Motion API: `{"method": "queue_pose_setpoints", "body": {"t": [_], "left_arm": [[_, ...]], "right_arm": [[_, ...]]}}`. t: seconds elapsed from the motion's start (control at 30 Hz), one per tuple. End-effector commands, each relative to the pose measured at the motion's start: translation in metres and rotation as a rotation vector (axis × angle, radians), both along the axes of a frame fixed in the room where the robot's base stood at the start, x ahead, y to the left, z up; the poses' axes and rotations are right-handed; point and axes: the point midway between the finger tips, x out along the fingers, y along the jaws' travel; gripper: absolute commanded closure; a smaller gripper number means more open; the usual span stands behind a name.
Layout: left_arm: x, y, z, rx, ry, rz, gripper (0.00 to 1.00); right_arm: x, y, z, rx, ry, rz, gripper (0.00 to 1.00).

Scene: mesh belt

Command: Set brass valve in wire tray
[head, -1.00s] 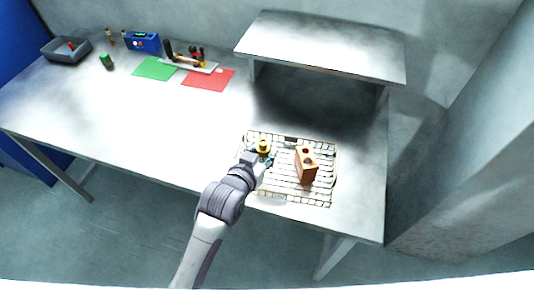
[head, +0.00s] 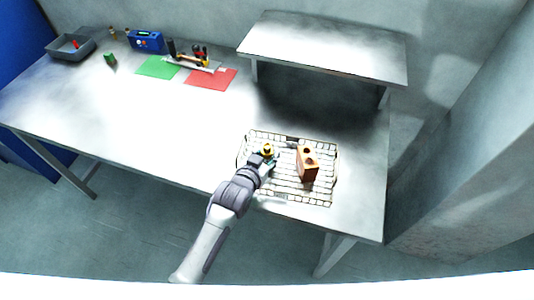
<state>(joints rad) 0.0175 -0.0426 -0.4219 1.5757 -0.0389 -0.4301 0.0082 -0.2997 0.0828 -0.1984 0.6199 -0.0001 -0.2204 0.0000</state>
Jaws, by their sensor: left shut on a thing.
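The brass valve (head: 267,149) is a small yellow-gold piece with a dark centre at the left part of the wire tray. My left gripper (head: 266,159) is shut on the valve, and its fingers hide the valve's lower part. I cannot tell whether the valve touches the tray floor. The wire tray (head: 325,198) is a shallow mesh basket near the table's front right. My right gripper is not in view.
An orange-brown block with holes (head: 307,164) stands in the tray, right of the valve. A raised metal shelf (head: 325,50) stands behind. A green mat (head: 157,67), red mat (head: 211,79), blue device (head: 146,41) and grey bin (head: 70,47) lie far left. The table's middle is clear.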

Motion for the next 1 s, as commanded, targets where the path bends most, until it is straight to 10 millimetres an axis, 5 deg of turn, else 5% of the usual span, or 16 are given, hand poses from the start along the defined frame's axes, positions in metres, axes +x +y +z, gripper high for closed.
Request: {"method": "queue_pose_setpoints", "body": {"t": [0.17,0.57,1.0], "left_arm": [[0.0,0.0,-0.001,0.0,0.001,0.0,0.38],[-0.005,0.002,0.003,0.0,0.001,0.0,0.38],[-0.078,0.035,0.035,0.0,0.001,-0.001,0.38]], "right_arm": [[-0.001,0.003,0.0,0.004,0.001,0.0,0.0],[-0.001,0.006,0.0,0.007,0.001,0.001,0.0],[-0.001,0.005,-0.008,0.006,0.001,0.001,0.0]]}}
